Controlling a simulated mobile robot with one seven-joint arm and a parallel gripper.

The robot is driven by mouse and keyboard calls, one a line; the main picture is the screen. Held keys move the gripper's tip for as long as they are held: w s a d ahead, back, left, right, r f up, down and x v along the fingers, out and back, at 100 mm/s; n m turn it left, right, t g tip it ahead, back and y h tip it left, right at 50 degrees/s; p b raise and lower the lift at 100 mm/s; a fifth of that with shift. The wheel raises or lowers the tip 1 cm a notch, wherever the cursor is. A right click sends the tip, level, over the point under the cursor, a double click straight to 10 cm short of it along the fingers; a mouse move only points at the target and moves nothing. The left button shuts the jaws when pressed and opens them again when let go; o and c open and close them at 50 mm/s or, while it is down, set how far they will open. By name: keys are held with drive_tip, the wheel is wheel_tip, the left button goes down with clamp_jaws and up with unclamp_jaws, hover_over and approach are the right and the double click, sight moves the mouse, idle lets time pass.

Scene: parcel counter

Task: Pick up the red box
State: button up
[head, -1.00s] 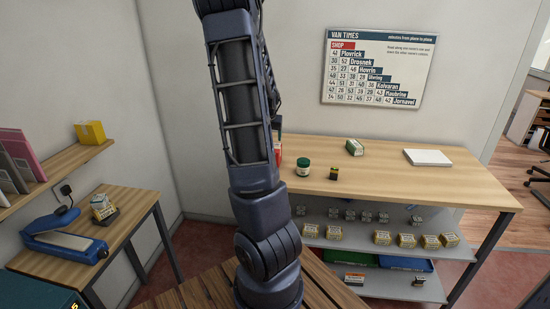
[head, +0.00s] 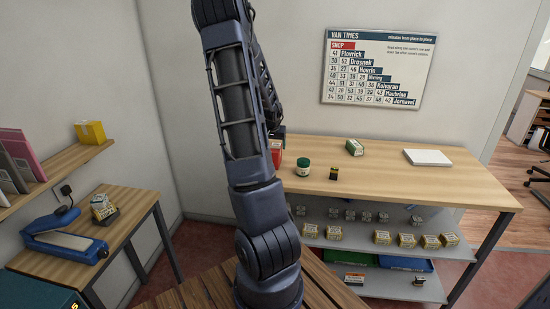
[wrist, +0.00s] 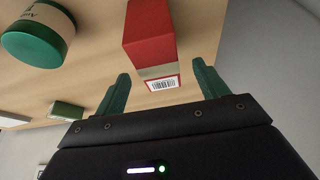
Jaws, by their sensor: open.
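The red box (wrist: 149,38) stands on the wooden counter in the wrist view, with a pale band and a barcode label on its near end. My gripper (wrist: 158,84) is open, its two green fingers on either side of the box's near end. I cannot tell whether either finger touches it. In the head view only a small part of the red box (head: 276,158) shows beside my arm, which hides the rest.
On the counter (head: 420,182), a green-lidded jar (head: 303,167) stands close to the red box. A small dark-and-yellow box (head: 334,174), a green box (head: 354,148) and a white slab (head: 428,157) lie farther right. Shelves below hold several small boxes.

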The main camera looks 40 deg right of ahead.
sight(275, 148)
drive_tip(key=shift+x, duration=2.4)
drive_tip(key=shift+s+f, duration=0.1)
drive_tip(key=shift+f, duration=0.2)
drive_tip(key=c, duration=1.2)
drive_tip(key=shift+r, duration=0.1)
